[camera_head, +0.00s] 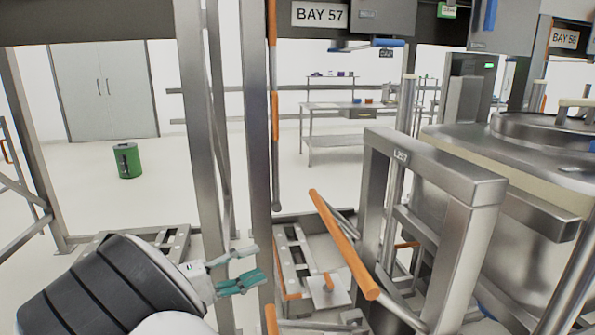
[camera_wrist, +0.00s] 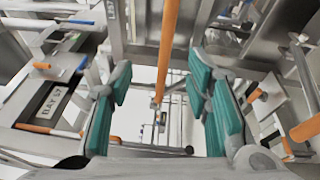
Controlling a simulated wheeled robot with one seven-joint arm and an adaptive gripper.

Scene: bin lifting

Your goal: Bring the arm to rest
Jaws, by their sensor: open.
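My gripper (camera_head: 256,265) is at the lower left of the head view, with teal finger pads pointing right toward a grey steel post (camera_head: 257,150). The pads are apart and nothing is held between them. In the wrist view my gripper (camera_wrist: 162,85) shows both teal pads spread wide. An orange rod (camera_wrist: 168,40) runs down the picture in the gap between the pads; it appears to lie beyond them, not gripped. My dark ribbed arm covers part of the floor in the head view.
An orange-handled lever (camera_head: 343,245) and a steel lift frame (camera_head: 435,165) stand right of my gripper. An orange pole (camera_head: 274,120) runs beside the post. A BAY 57 sign (camera_head: 319,14) hangs above. A green bin (camera_head: 127,160) stands on open floor behind.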

